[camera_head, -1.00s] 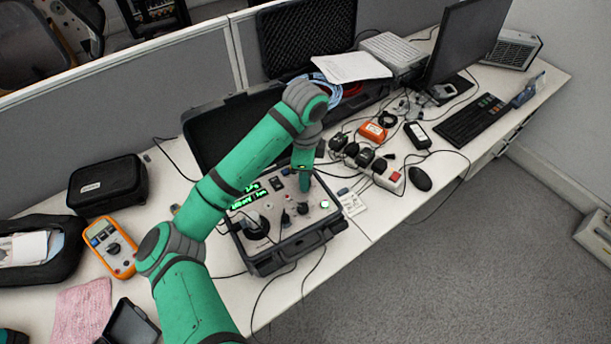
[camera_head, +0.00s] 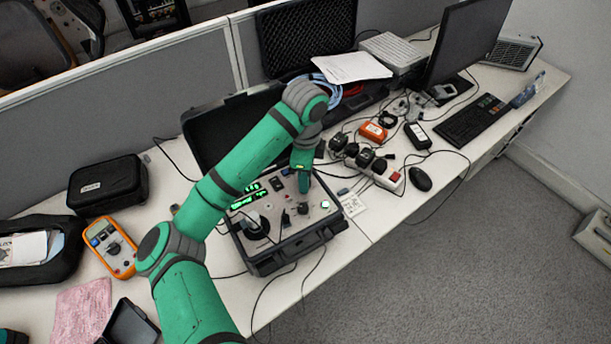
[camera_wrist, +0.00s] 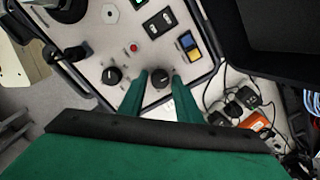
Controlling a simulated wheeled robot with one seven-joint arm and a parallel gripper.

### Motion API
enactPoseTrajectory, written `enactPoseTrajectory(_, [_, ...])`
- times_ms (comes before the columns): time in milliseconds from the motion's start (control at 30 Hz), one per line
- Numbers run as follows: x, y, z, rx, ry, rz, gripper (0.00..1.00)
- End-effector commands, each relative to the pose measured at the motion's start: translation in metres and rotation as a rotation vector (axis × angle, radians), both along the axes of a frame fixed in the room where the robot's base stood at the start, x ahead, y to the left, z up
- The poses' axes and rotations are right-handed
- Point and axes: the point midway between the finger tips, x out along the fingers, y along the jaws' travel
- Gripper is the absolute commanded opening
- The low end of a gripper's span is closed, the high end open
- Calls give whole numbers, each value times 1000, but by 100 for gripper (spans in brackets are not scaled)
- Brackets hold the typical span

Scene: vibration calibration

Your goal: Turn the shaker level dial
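The calibrator's panel (camera_head: 275,232) lies in an open dark case on the desk and carries knobs, a joystick-like black part and lit green readouts (camera_head: 249,194). In the wrist view, a black round dial (camera_wrist: 160,79) sits between the two green fingers of my gripper (camera_wrist: 162,84).
A power strip (camera_head: 372,166) with several plugs and cables lies right of the case. An orange multimeter (camera_head: 110,247) and a black pouch (camera_head: 107,184) are to the left. The raised case lid (camera_head: 215,130) stands behind the panel.

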Motion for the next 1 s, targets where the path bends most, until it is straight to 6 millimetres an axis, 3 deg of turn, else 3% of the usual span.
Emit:
enactPoseTrajectory(167, [1, 1, 14, 3, -3, 0, 31])
enactPoseTrajectory(600, [1, 1, 87, 2, -3, 0, 31])
enactPoseTrajectory(800, [0, 0, 104, 1, -1, -1, 31])
enactPoseTrajectory(1000, [0, 0, 108, 0, 0, 0, 31])
